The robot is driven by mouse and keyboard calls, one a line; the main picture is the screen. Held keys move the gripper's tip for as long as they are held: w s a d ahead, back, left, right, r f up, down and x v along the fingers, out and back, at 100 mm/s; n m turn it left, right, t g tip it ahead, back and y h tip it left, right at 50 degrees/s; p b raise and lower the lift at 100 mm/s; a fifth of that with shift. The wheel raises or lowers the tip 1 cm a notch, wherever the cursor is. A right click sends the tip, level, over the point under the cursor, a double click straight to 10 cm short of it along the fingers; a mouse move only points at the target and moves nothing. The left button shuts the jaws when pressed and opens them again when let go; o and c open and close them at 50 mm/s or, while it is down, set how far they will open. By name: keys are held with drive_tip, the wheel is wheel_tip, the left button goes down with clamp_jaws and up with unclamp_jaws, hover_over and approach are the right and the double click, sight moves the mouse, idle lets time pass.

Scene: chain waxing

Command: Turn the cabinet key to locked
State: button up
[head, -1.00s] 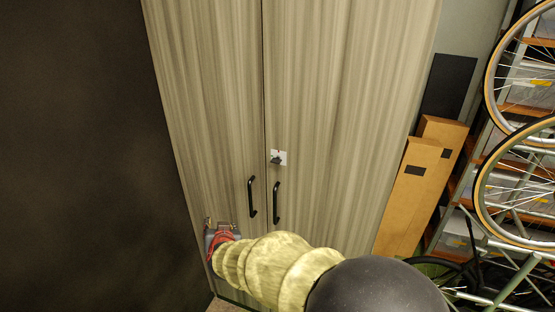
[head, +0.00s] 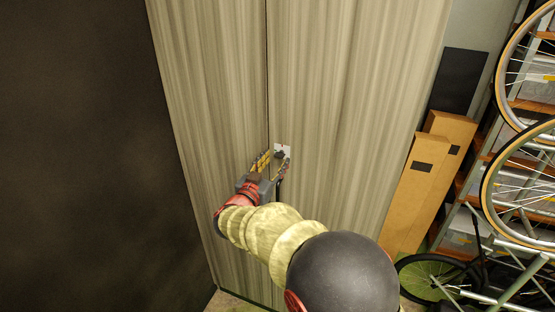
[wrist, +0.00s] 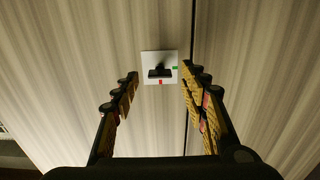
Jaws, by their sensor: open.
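The cabinet key (wrist: 160,72) is a small dark key in a white square plate (wrist: 147,56) on the cabinet door. In the wrist view its wide bar lies level. A red mark is below it and a green mark to its right; I cannot tell which one it points to. The head view also shows the plate (head: 288,148) and the dark key (head: 279,155). My gripper (head: 274,163) is open and empty in front of the door. Its yellow-padded fingers are spread to either side of the key in the wrist view, apparently short of it.
The tall wood-grain cabinet (head: 340,100) has two shut doors with a seam beside the plate. The dark handles are mostly hidden behind my gripper. Cardboard boxes (head: 410,190) and bicycle wheels (head: 520,185) stand to the right. A dark wall (head: 80,150) fills the left.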

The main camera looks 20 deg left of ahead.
sight(280, 155)
drive_tip(key=shift+w, duration=1.2)
drive_tip(key=shift+c, duration=0.9)
drive_tip(key=shift+d+r, duration=0.1)
drive_tip(key=shift+r, duration=0.05)
clamp_jaws()
